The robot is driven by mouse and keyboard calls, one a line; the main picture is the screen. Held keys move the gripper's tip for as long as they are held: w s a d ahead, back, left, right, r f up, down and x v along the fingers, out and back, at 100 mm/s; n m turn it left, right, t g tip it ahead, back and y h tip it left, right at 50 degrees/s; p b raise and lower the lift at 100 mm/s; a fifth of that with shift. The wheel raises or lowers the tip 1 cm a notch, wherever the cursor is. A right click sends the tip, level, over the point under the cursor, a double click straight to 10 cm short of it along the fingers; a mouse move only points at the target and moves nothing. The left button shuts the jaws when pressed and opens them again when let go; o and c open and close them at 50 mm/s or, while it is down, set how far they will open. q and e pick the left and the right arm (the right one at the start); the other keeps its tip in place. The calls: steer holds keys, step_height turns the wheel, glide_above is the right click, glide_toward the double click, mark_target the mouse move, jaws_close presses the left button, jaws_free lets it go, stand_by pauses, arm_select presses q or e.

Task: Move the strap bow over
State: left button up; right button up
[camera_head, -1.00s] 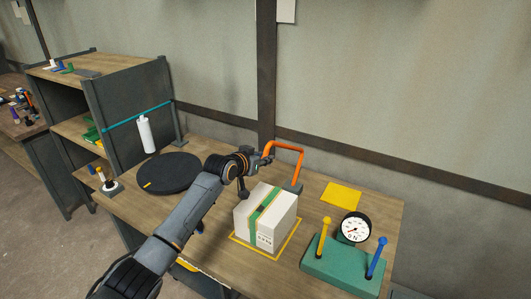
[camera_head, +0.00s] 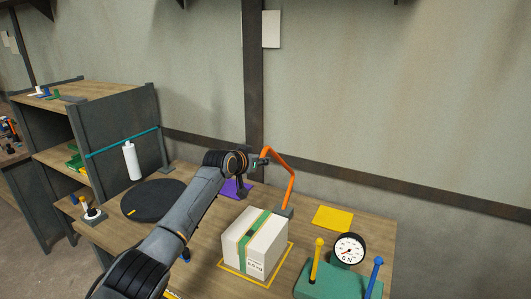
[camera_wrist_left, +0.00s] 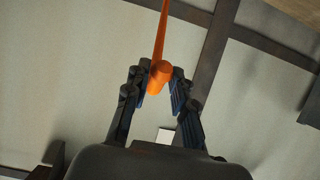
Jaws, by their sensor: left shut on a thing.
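The strap bow (camera_head: 290,185) is an orange bent bar rising from a grey foot (camera_head: 284,211) behind the white box (camera_head: 255,243). The box has a green strap (camera_head: 254,232) over it and stands within a yellow outline. My left gripper (camera_head: 264,158) is at the bow's upper left end, behind and above the box. In the left wrist view, its fingers (camera_wrist_left: 160,82) are closed around the orange end (camera_wrist_left: 159,74), and the bar runs away upward. The bow stands raised, clear of the box top. My right gripper is not in view.
A black round disc (camera_head: 154,200) lies left of my arm. A purple patch (camera_head: 236,188) and a yellow patch (camera_head: 333,218) lie on the bench. A green block (camera_head: 335,284) with yellow and blue levers and a dial (camera_head: 348,248) is at the right. A shelf stands left.

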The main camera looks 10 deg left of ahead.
mark_target(264, 146)
arm_select(q)
steer(key=shift+w+d+r+b, duration=0.2)
steer(key=shift+w+r+b, duration=0.1)
steer(key=shift+w+b, duration=0.3)
steer(key=shift+w+d+r+b, duration=0.15)
steer(key=shift+w+r+b, duration=0.1)
steer(key=shift+w+b, duration=0.3)
steer(key=shift+w+d+r+b, duration=0.1)
steer(key=shift+w+r+b, duration=0.25)
steer(key=shift+w+b, duration=0.1)
steer(key=shift+w+d+r+b, duration=0.25)
steer(key=shift+w+r+b, duration=0.1)
steer(key=shift+w+b, duration=0.15)
steer(key=shift+r, duration=0.1)
